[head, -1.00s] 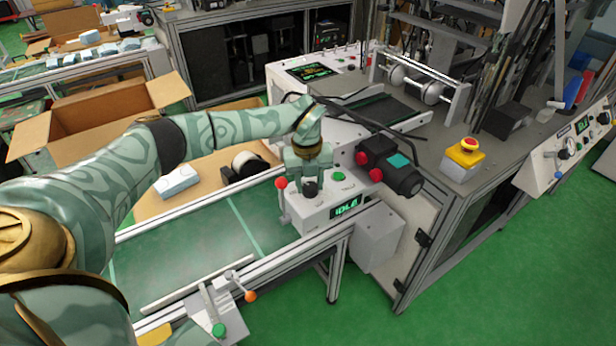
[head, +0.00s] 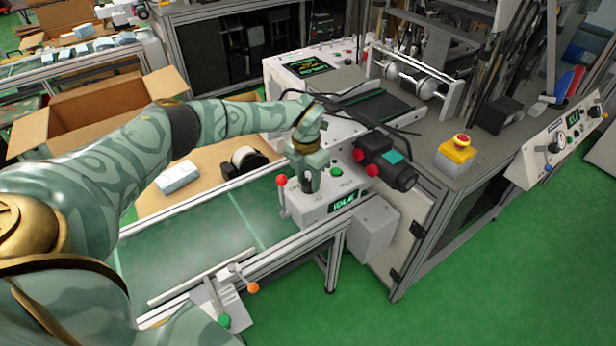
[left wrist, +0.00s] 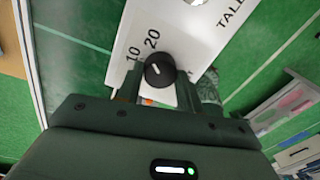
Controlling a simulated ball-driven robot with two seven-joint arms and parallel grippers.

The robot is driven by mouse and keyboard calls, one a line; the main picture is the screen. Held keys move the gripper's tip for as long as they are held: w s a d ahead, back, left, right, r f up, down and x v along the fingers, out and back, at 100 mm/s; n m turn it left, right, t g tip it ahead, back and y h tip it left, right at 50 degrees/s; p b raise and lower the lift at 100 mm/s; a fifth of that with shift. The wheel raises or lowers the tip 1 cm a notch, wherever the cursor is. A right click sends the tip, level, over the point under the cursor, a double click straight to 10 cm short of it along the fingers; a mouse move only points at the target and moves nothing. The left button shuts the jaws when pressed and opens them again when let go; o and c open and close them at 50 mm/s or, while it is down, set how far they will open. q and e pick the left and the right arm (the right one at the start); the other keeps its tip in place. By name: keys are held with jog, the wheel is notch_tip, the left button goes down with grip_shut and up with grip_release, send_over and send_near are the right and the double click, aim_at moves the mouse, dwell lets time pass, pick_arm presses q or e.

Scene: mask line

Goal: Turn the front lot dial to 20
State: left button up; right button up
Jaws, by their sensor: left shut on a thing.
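The black lot dial (left wrist: 160,70) sits on a white panel with "10" and "20" printed beside it in the left wrist view. My left gripper (left wrist: 155,88) is shut on the dial, with a finger on either side. In the head view my left gripper (head: 308,182) comes down onto the white control box (head: 322,206) at the belt's end and mostly hides the dial. The box's display (head: 343,202) reads "IDLE". My right gripper is not in view.
A red-knobbed lever (head: 282,181) and a green button (head: 336,172) are close beside the gripper. A dark motor with red knobs (head: 385,165) stands to the right. A yellow emergency-stop box (head: 456,153) and another dial panel (head: 560,142) lie farther right.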

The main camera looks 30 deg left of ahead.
aim_at(307, 180)
pick_arm(q)
jog(key=shift+m, duration=1.2)
jog(key=o, duration=1)
jog(key=r+p, duration=0.1)
jog(key=r, duration=0.4)
jog(key=r+p, duration=0.1)
jog(key=r, duration=0.5)
jog(key=r+p, duration=0.1)
jog(key=r, duration=0.4)
jog(key=shift+w+a+r, duration=0.2)
jog(key=shift+a, duration=0.2)
